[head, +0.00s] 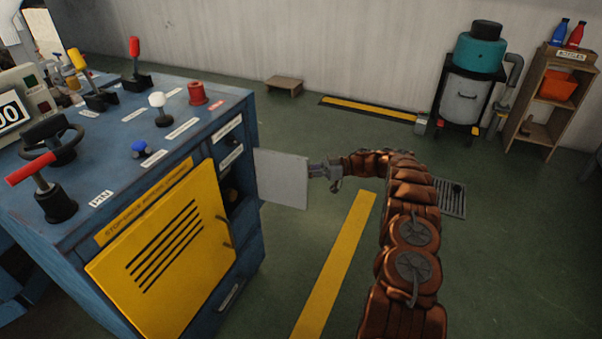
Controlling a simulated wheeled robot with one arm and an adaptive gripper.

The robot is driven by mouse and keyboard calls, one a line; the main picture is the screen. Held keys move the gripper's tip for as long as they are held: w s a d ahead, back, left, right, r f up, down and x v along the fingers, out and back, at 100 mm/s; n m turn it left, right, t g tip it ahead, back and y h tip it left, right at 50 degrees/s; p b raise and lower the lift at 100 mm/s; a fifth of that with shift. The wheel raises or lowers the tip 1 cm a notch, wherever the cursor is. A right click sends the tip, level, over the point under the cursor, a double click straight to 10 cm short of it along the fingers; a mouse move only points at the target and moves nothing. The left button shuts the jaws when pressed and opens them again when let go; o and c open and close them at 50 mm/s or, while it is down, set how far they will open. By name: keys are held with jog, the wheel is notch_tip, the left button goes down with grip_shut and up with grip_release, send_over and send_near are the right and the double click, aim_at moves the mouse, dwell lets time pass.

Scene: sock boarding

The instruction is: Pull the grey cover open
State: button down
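The grey cover (281,179) is a flat pale plate at the right side of the blue cabinet (246,262). It stands out from the cabinet's side, swung away from a dark recess (231,197). My gripper (313,171) is at the cover's right edge and seems to touch it. Its fingers are small and partly hidden against the cover, so I cannot tell whether they are closed on it.
A yellow vented door (165,250) with a handle is on the cabinet front. Levers and knobs stand on its top, including a red knob (197,93). A teal-topped machine (474,85) and a wooden shelf (548,100) stand along the wall.

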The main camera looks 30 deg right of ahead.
jog(key=c, duration=1.2)
grip_release()
jog(key=shift+r, duration=0.2)
